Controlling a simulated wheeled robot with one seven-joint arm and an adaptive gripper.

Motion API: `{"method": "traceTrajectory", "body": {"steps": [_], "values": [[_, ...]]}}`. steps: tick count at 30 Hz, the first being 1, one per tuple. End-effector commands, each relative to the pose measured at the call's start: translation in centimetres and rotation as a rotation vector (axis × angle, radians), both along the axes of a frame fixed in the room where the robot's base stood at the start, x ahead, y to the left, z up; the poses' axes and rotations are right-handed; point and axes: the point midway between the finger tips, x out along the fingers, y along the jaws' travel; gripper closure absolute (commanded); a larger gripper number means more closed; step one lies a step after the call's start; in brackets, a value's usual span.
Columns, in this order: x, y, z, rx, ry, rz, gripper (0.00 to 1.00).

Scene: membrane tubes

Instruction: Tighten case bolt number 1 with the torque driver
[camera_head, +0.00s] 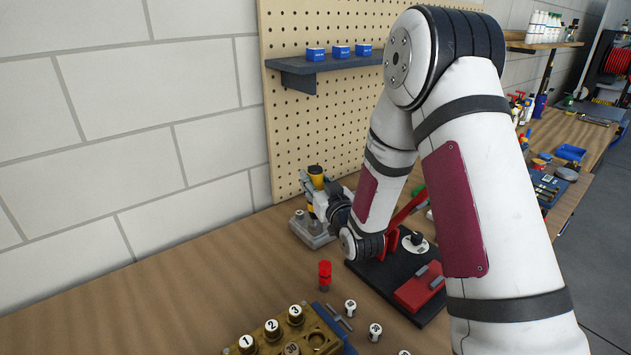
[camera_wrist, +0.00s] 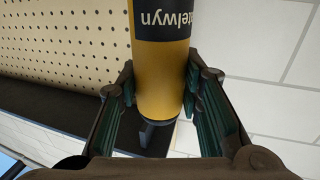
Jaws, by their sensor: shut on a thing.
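The torque driver (camera_head: 317,187) has a yellow body with a black band and stands roughly upright at the back, by the pegboard. In the wrist view, its yellow barrel (camera_wrist: 160,75) with a black lettered label lies between the finger pads. My gripper (camera_wrist: 163,92) is shut on this barrel. The driver's lower end is over a grey stand (camera_head: 313,239); I cannot tell if it still sits in it. The brass case (camera_head: 322,341) is at the front, cut off by the lower edge. Case bolt number 1 (camera_head: 246,344) has a white numbered top, beside bolts 2 (camera_head: 271,328) and 3 (camera_head: 295,314).
A red cylinder (camera_head: 325,275) stands between the stand and the case. Several numbered white-topped pieces (camera_head: 350,308) stand right of the case. A black board with a red clamp (camera_head: 418,290) lies beneath my arm. A shelf (camera_head: 325,63) hangs on the pegboard. The table's left side is clear.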

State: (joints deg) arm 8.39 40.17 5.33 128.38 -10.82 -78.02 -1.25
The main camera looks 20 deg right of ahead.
Motion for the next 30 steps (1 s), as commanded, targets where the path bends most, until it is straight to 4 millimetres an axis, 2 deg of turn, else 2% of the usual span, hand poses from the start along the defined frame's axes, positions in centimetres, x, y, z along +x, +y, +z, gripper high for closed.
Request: {"method": "traceTrajectory", "body": {"steps": [17,30], "values": [[-0.1,0.0,-0.3,0.000,0.008,0.000,1.00],[-0.1,0.0,2.9,-0.001,0.002,0.000,1.00]]}}
